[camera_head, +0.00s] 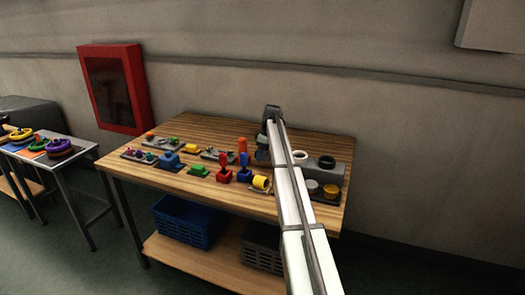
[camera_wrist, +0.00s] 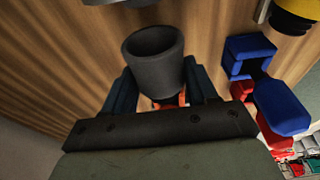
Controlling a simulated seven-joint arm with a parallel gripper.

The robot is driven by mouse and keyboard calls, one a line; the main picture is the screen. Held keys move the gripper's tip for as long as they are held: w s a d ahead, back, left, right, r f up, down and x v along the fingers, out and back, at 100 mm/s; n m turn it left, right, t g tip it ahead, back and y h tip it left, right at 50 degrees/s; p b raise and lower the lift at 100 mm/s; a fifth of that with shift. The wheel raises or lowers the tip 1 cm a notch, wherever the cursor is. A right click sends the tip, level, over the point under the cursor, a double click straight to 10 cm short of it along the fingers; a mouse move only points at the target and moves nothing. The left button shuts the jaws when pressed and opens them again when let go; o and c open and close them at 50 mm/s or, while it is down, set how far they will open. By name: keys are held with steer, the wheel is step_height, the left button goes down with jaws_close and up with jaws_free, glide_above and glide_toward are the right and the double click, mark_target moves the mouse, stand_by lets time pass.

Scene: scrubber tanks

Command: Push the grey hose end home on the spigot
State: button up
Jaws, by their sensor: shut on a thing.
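The grey hose end (camera_wrist: 154,62) is a dark grey, slightly flared round sleeve with its open mouth facing the top of the wrist view. My gripper (camera_wrist: 160,88) is shut on it, one dark blue finger on each side. Below the sleeve, a bit of orange shows between the fingers. In the head view my gripper (camera_head: 264,148) is over the back right part of the wooden table, and the hose end is too small to make out there. I cannot pick out the spigot for certain. A grey part (camera_wrist: 262,11) is cut off at the wrist view's top edge, apart from the sleeve.
Blue (camera_head: 244,169) and red (camera_head: 224,172) upright pieces and a yellow cylinder (camera_head: 261,182) stand near my gripper on the table (camera_head: 180,183). An orange post (camera_head: 243,146) is just left of it.

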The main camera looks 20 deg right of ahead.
steer(key=shift+f, duration=1.2)
steer(key=shift+s+d+r, duration=0.1)
steer(key=shift+s+d, duration=0.65)
steer(key=shift+s+d, duration=1.15)
steer(key=shift+d, duration=0.05)
stand_by(1.9)
steer(key=shift+s+d, duration=0.15)
steer(key=shift+c, duration=0.7)
steer(key=o, duration=1.4)
steer(key=shift+o, duration=0.2)
steer(key=shift+r, duration=0.1)
step_height(320, 180, up, 14)
steer(key=s+d, duration=0.1)
steer(key=shift+s+d+f, duration=0.25)
steer(key=shift+s+d, duration=0.15)
